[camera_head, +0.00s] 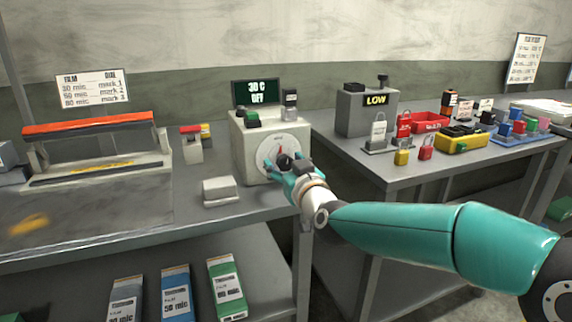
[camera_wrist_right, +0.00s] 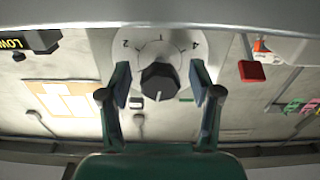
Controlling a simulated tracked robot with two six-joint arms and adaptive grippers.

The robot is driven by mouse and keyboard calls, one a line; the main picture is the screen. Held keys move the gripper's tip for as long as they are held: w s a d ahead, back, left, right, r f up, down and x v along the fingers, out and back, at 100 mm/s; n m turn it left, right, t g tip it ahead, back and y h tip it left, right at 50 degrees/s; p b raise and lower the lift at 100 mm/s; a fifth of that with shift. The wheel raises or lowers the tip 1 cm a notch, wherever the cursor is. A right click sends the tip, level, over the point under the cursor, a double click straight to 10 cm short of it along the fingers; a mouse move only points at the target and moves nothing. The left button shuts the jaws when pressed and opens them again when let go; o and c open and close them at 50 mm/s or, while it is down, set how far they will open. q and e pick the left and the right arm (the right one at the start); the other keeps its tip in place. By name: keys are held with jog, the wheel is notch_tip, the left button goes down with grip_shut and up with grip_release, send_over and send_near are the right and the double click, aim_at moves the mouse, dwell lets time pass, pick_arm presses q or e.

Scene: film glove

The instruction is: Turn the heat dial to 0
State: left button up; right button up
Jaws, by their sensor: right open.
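The heat dial is a black knob (camera_head: 284,162) on a round white scale plate (camera_head: 273,146), on the front of a pale grey control box (camera_head: 243,151). A display (camera_head: 256,92) on top reads "30 C" and "OFF". My right gripper (camera_head: 287,170) is at the dial, its fingers partly around the knob. In the right wrist view the knob (camera_wrist_right: 159,82) sits between the two open fingers of the right gripper (camera_wrist_right: 160,88), with a gap on each side. A pale line shows on the knob's face; which mark it points to is unclear. My left gripper is not in view.
A sealer with a red-orange bar (camera_head: 90,123) stands at the left. A small grey block (camera_head: 220,190) lies in front of the box. The right table holds a box marked "LOW" (camera_head: 366,115), padlocks (camera_head: 426,148) and a red tray (camera_head: 431,121).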

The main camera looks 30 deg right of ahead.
jog(key=c, duration=1.2)
jog(key=shift+o, duration=0.2)
jog(key=shift+r+n+p, duration=0.1)
jog(key=shift+n+p, duration=0.3)
jog(key=shift+n, duration=0.6)
jog(key=o, duration=1.2)
jog(key=shift+c, duration=0.2)
jog(key=shift+s, duration=0.15)
